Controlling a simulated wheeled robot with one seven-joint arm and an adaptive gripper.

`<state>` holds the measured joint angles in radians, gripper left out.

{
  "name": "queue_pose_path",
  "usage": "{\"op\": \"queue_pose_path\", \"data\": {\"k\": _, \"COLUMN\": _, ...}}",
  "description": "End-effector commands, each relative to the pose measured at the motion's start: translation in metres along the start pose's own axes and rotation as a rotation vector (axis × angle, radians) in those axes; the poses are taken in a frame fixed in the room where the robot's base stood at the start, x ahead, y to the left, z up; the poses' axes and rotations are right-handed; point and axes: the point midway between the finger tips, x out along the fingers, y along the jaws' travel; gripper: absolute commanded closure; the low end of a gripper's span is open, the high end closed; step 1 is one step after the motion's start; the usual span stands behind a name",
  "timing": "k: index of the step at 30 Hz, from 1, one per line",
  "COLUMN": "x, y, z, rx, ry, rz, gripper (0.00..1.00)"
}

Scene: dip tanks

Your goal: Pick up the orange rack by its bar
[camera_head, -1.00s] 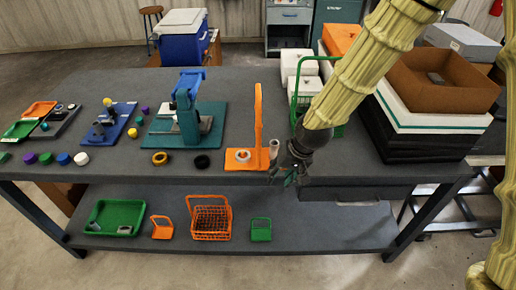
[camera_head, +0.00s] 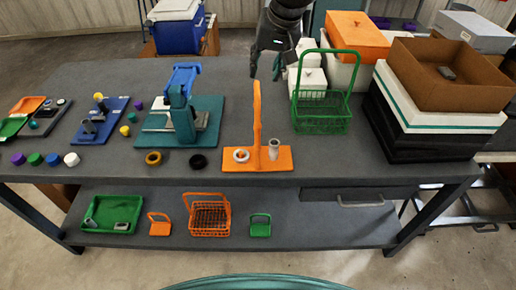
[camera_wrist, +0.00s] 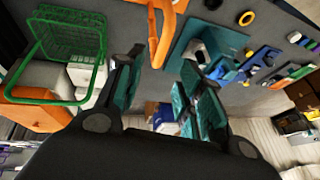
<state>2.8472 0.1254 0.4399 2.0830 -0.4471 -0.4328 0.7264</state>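An orange wire rack (camera_head: 209,217) with a raised bar handle stands on the lower shelf, left of centre. A smaller orange piece with a bar (camera_head: 160,226) stands to its left. My gripper (camera_head: 266,72) is high over the back of the table, far above and behind the rack. In the wrist view my gripper (camera_wrist: 162,72) has its fingers apart with nothing held. The wrist view does not clearly show the orange rack.
An orange stand (camera_head: 257,158) with a tall post is on the tabletop; the wrist view shows it too (camera_wrist: 166,25). A green wire basket (camera_head: 322,120) stands right of it. A green tray (camera_head: 112,215) and small green piece (camera_head: 260,226) flank the rack. The shelf's right side is clear.

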Motion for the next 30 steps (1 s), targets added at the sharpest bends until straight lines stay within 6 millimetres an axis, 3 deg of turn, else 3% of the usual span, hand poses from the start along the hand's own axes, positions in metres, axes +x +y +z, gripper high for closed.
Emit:
{"op": "queue_pose_path", "data": {"k": 9, "x": 0.040, "y": -0.005, "z": 0.001, "rx": -0.008, "ry": -0.005, "rz": -0.001, "gripper": 0.63}}
{"op": "queue_pose_path", "data": {"k": 20, "x": 0.058, "y": -0.003, "z": 0.001, "rx": -0.005, "ry": -0.004, "rz": -0.001, "gripper": 0.63}}
{"op": "queue_pose_path", "data": {"k": 30, "x": 0.094, "y": 0.000, "z": 0.004, "rx": -0.006, "ry": -0.004, "rz": 0.001, "gripper": 0.63}}
